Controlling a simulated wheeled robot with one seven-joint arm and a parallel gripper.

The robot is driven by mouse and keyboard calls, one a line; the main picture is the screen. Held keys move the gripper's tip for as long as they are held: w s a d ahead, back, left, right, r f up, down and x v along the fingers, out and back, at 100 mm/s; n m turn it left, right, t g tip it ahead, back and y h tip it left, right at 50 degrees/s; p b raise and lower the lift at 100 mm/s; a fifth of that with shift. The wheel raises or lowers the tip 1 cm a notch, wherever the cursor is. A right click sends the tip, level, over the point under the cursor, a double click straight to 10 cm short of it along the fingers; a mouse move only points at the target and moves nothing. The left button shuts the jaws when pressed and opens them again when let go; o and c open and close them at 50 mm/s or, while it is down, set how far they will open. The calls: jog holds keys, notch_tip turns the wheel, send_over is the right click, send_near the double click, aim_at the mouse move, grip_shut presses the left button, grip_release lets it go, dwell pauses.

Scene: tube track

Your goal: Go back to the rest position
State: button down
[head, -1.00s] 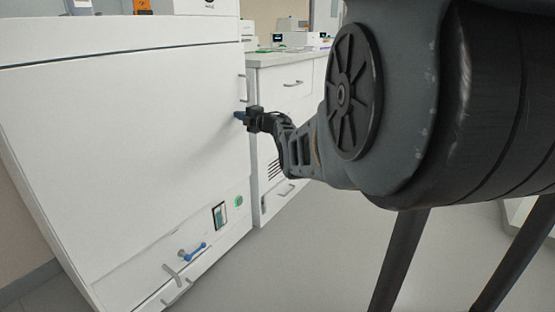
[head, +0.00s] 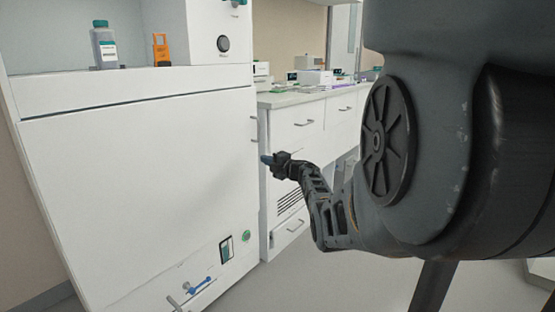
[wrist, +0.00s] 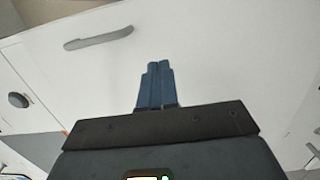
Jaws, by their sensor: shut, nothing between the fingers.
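My gripper (head: 267,160) is at the end of my bent arm, in the middle of the head view, in front of the white drawer cabinet and near the right edge of the large white cabinet. In the wrist view its two blue fingers (wrist: 155,85) are together, with nothing between them. A pale panel with a grey handle (wrist: 98,38) lies beyond the fingertips. The fingers look apart from it, though the exact gap is hard to judge.
The large white cabinet (head: 140,190) fills the left, with a bottle (head: 104,47) and an orange holder (head: 161,50) on its ledge. A drawer cabinet (head: 293,128) with a counter bearing instruments stands behind. A blue-handled part (head: 200,285) projects low. Grey floor (head: 345,290) is clear.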

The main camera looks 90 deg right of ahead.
jog(key=p+v, duration=0.1)
jog(key=v, duration=0.4)
jog(key=shift+s+d, duration=0.15)
jog(key=shift+d, duration=0.05)
